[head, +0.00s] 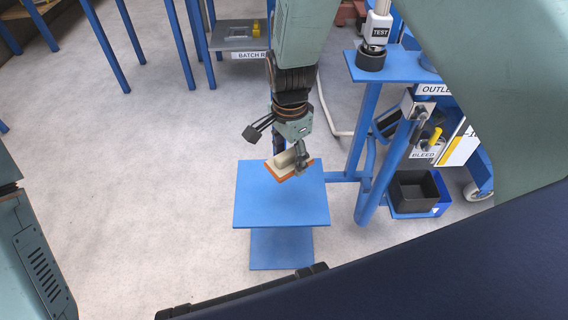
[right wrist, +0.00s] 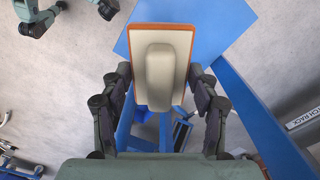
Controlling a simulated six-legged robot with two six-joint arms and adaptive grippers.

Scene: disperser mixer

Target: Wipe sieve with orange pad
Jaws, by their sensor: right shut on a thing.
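The orange pad (head: 281,169) is a flat rectangular block with an orange rim, a cream back and a raised cream handle. My right gripper (head: 284,152) is shut on it and holds it above the small blue table. In the right wrist view the pad (right wrist: 160,32) lies between the two dark fingers of my right gripper (right wrist: 160,88), handle facing the camera. Its orange face points away and is mostly hidden. I cannot make out a sieve for certain in either view.
The blue table (head: 260,205) has a bare top. To its right stand a blue post with a shelf (head: 402,66), a black cup (head: 371,60) under the "TEST" fitting, and a black bin (head: 413,191). Grey floor (head: 150,180) on the left is clear.

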